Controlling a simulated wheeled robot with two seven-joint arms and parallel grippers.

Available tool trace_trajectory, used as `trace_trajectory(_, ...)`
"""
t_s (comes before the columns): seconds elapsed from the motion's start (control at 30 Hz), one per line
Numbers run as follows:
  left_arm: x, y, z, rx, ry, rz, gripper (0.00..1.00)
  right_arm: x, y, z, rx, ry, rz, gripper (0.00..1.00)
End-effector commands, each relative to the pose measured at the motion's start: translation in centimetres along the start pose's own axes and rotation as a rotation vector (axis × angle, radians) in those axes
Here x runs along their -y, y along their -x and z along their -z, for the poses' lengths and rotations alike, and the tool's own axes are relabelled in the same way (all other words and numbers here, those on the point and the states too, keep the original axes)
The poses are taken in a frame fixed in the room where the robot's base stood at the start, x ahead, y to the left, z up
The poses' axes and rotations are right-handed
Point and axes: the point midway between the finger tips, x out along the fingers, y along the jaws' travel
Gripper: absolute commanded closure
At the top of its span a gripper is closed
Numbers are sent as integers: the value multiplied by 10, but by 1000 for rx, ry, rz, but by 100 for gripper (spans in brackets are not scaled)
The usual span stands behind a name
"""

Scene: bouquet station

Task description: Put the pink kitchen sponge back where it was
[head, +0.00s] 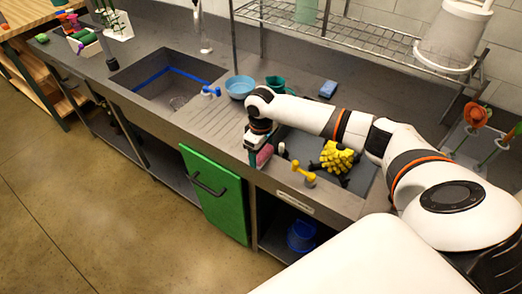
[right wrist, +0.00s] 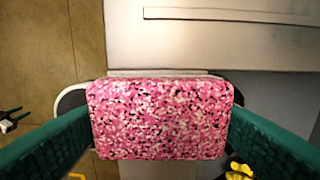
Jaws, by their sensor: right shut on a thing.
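The pink speckled kitchen sponge (right wrist: 160,118) fills the middle of the right wrist view, between the two green fingers of my right gripper (right wrist: 160,125). In the head view my right gripper (head: 259,145) points down near the front edge of the counter, shut on the sponge (head: 264,155). Only a small part of the sponge shows there, and I cannot tell if it touches the surface below. My left gripper is not in view.
Yellow gloves (head: 337,157) and a yellow-handled item (head: 303,173) lie right of the gripper. A blue bowl (head: 240,87), teal mug (head: 276,83) and blue sponge (head: 328,89) stand behind. The sink (head: 165,77) is left.

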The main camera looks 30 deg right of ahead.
Motion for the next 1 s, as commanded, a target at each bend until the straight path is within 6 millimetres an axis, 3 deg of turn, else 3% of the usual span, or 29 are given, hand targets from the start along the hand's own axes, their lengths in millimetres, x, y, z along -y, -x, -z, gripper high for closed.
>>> trace_trajectory(0.1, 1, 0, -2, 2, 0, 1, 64, 0, -3, 0, -1, -1, -1, 46)
trace_trajectory(0.13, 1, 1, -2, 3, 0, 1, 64, 0, -3, 0, -1, -1, -1, 26)
trace_trajectory(0.27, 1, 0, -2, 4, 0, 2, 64, 0, -3, 0, 0, -1, 0, 6)
trace_trajectory(0.67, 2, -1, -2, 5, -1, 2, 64, 0, 7, -1, 2, 1, 0, 6)
trace_trajectory(1.0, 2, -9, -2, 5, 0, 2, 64, 0, 75, -1, 4, 1, 1, 6)
